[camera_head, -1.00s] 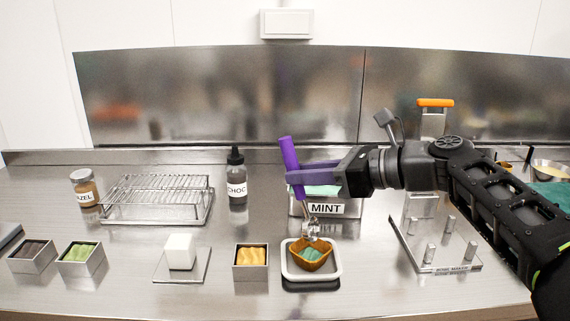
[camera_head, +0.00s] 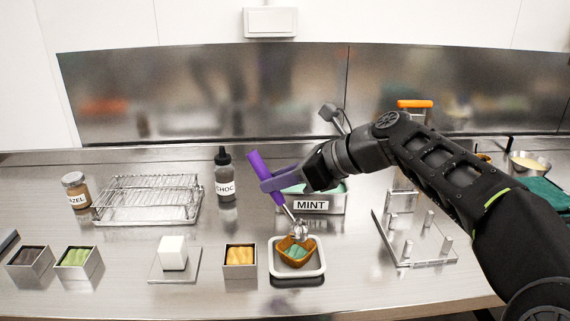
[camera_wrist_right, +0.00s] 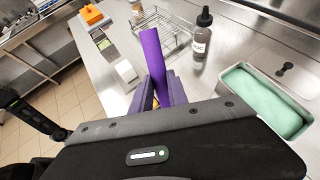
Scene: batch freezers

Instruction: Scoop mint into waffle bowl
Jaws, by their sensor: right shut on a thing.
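My right gripper (camera_head: 281,180) is shut on the purple handle of an ice cream scoop (camera_head: 263,170). The scoop is tilted, with its metal head low over the waffle bowl (camera_head: 287,258); whether it touches the bowl cannot be told. The brown waffle bowl sits on a small white tray (camera_head: 299,274) and has green mint in it. The MINT tub (camera_head: 325,207) stands behind, partly hidden by my gripper; its green contents show in the right wrist view (camera_wrist_right: 262,100). The purple handle also fills the middle of that view (camera_wrist_right: 152,58). My left gripper is not in view.
A wire rack (camera_head: 150,198) and CHOC bottle (camera_head: 225,178) stand at the back left. Small topping tins, one with yellow contents (camera_head: 240,271), and a white block (camera_head: 172,253) line the front. A clear pegged stand (camera_head: 405,258) is right of the tray.

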